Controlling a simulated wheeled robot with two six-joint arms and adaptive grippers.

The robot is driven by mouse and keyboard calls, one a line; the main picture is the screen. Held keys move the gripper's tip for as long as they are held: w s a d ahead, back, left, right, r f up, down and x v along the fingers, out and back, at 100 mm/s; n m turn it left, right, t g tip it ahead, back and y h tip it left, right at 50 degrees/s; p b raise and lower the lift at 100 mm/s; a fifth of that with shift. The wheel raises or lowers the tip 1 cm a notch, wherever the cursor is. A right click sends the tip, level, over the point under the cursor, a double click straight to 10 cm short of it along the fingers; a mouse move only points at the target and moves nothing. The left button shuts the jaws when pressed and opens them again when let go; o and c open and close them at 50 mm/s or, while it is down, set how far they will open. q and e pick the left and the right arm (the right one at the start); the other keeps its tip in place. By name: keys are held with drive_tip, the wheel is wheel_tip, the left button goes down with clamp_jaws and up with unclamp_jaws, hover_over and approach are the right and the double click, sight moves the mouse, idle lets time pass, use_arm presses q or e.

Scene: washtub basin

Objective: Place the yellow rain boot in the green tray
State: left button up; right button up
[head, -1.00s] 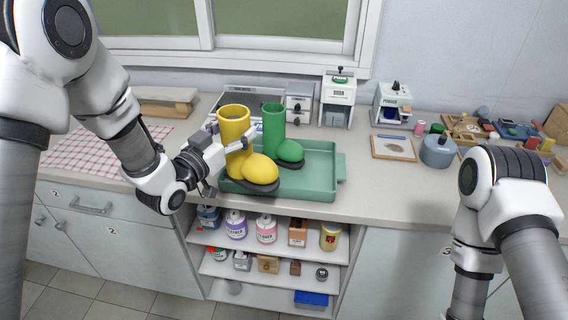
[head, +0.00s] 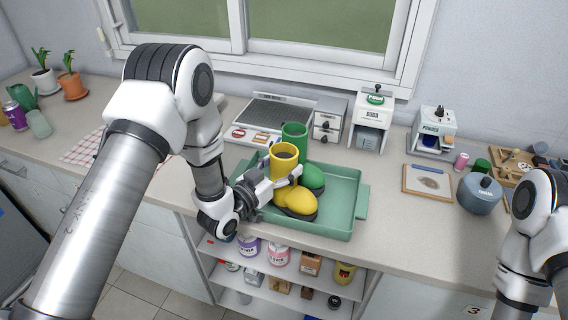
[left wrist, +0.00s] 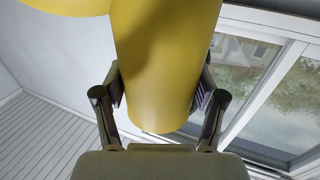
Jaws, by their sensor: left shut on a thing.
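The yellow rain boot (head: 297,199) is upright over the left part of the green tray (head: 341,190), its toe pointing right and toward the front. I cannot tell whether its sole touches the tray floor. My left gripper (head: 283,183) is shut on the boot's shaft. The shaft (left wrist: 165,65) fills the middle of the left wrist view between the two fingers. A green boot (head: 312,178) stands in the tray just behind the yellow one and is partly hidden by it. My right gripper is out of view; only part of my right arm shows at the right edge.
Behind the tray are a grey ridged drainer (head: 279,114), a soda dispenser (head: 372,122) and a powder dispenser (head: 433,132). A grey-blue pot (head: 480,194) stands to the right. The tray's right half is empty. Open shelves (head: 281,265) with jars are below.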

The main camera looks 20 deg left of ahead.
use_arm(q)
drive_tip(key=shift+w+f, duration=0.15)
drive_tip(key=shift+f, duration=0.05)
drive_tip(key=shift+s+f, duration=0.1)
drive_tip(key=shift+s, duration=0.1)
drive_tip(key=o, duration=1.8)
drive_tip(key=shift+w, duration=0.1)
